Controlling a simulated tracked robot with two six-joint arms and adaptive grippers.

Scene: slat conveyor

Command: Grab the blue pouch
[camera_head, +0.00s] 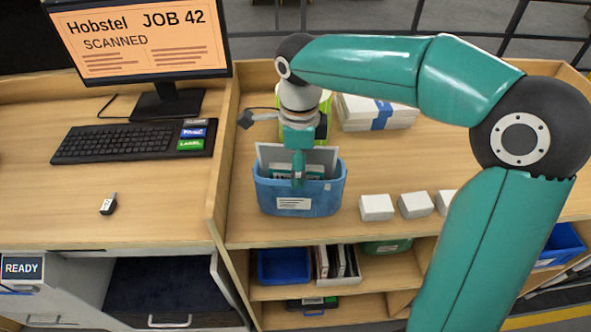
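A blue pouch (265,198) with a white label on its front stands upright on the wooden table, near its front edge. Its top is open, and flat light-coloured and dark items stick up from it. My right arm reaches in from the right and hangs its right gripper (298,182) straight down over the pouch. The fingertips overlap the pouch's front rim in the picture. The fingers are seen edge-on, so I cannot tell whether they are open or touch the pouch. My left gripper is not in view.
White boxes (376,207) stand right of the pouch. A white stack with a blue band (377,112) and a yellow-green object (327,103) lie behind. A wooden divider (222,160) runs along the left. Shelves below hold a blue bin (284,266).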

